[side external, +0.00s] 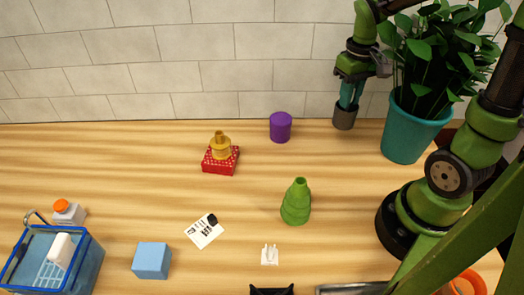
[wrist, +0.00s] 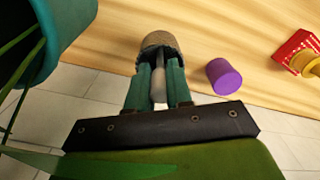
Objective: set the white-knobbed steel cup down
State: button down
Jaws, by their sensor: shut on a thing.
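The steel cup (side external: 344,118) is grey and roughly upright at the back of the table, left of the teal plant pot. My gripper (side external: 351,95) is above it, pointing down, with its teal fingers shut on the cup's knob. In the wrist view the white knob (wrist: 158,88) shows between the fingers, and the cup's speckled grey body (wrist: 160,41) is beyond the fingertips. I cannot tell whether the cup's base touches the table.
The teal plant pot (side external: 412,128) stands close right of the cup. A purple cylinder (side external: 280,127) is to its left, and a gold-topped red block (side external: 220,161) further left. A green stepped vase (side external: 296,203) stands nearer the front. Bare wood lies between them.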

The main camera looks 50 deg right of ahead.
jog(key=w+a+n, duration=0.3)
jog(key=a+n, duration=0.5)
jog(key=a, duration=0.8)
jog(key=shift+n, duration=0.5)
jog(key=shift+s+a+f, duration=0.1)
jog(key=shift+a+f, duration=0.1)
jog(key=shift+f, duration=1.8)
jog(key=shift+a+f, duration=0.2)
jog(key=shift+f, duration=1.8)
jog(key=c, duration=1)
grip_release()
jog(key=shift+f, duration=0.1)
